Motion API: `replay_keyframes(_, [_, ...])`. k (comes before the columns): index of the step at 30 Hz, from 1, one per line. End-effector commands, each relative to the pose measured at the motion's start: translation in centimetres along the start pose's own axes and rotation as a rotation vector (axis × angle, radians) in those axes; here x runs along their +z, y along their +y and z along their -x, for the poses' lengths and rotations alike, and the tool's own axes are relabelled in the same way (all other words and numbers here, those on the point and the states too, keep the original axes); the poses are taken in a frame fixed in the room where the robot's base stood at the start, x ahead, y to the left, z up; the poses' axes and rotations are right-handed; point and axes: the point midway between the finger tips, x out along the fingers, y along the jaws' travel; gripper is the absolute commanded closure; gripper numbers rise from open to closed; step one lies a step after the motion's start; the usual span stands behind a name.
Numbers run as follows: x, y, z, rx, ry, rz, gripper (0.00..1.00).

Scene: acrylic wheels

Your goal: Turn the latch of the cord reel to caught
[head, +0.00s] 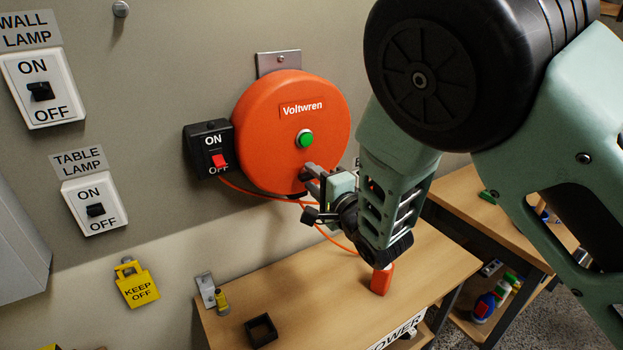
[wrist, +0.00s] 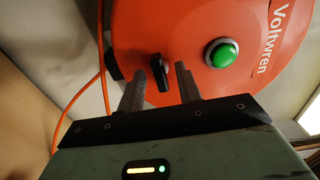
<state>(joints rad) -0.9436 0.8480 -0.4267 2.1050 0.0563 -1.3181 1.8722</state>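The cord reel (head: 270,130) is a round orange drum marked "Voltwren", mounted on the wall, with a green button (head: 305,139) on its face. In the wrist view the reel (wrist: 180,28) fills the top, with its green button (wrist: 221,53). The latch, a small black knob (wrist: 157,68), sits on the reel's face left of the button. My gripper (wrist: 162,75) is open, its two fingers apart at the reel face with the latch between them, nearer the left finger. In the head view my gripper (head: 310,178) is at the reel's lower right and the latch is hidden.
A black switch box (head: 209,148) with a red rocker is beside the reel's left. A small black tray (head: 261,330) and a yellow "KEEP OFF" tag (head: 137,285) are lower left.

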Motion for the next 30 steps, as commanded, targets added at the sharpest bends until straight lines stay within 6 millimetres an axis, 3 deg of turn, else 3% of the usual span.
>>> replay_keyframes(2, [0.01, -0.01, 0.01, 0.000, 0.000, 0.000, 0.65])
replay_keyframes(6, [0.02, -0.02, 0.02, 0.000, 0.000, 0.000, 1.00])
replay_keyframes(14, [-0.06, 0.12, 0.02, -0.001, 0.002, -0.034, 1.00])
replay_keyframes(30, [-0.07, 0.20, 0.05, -0.001, 0.001, -0.367, 1.00])
